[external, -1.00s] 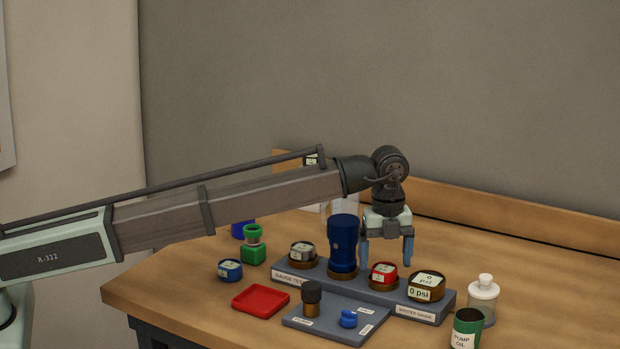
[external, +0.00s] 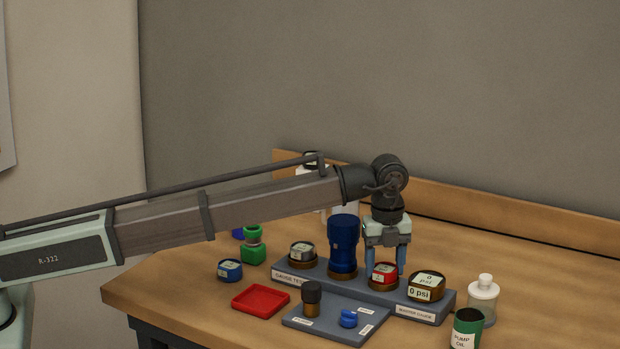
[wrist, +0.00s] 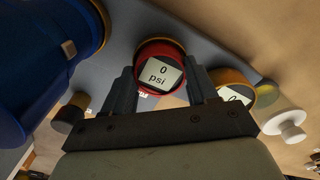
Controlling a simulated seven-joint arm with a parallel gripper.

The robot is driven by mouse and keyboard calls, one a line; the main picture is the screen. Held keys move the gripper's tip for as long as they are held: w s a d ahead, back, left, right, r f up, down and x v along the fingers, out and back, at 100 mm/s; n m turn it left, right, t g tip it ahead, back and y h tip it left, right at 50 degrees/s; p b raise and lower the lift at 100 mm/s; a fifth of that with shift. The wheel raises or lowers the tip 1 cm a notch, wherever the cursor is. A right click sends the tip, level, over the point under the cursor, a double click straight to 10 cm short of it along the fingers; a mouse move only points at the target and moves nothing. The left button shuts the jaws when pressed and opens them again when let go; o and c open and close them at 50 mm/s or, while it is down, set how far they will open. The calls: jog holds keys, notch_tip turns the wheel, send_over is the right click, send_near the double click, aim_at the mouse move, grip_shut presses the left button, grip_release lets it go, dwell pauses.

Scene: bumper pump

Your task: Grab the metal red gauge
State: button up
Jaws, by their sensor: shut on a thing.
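The red gauge (external: 384,271) sits on a brass seat on the grey gauge stand (external: 281,265), between the blue cylinder and the brass gauge. In the wrist view the red gauge (wrist: 160,66) shows its white face reading "0 psi". My gripper (external: 386,262) is lowered over it, with one finger on each side. In the wrist view my gripper (wrist: 158,82) is shut on the red gauge, which lies between the fingertips. The gauge still appears to rest on its seat.
The tall blue cylinder (external: 343,245) stands close on the left of my gripper. The brass gauge (external: 426,287) is close on the right. A red tray (external: 261,300) and a small grey plate (external: 334,326) lie in front. A white-capped bottle (external: 483,292) and green oil can (external: 467,327) stand at right.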

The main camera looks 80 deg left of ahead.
jog(key=shift+c, duration=0.6)
jog(key=shift+r, duration=0.1)
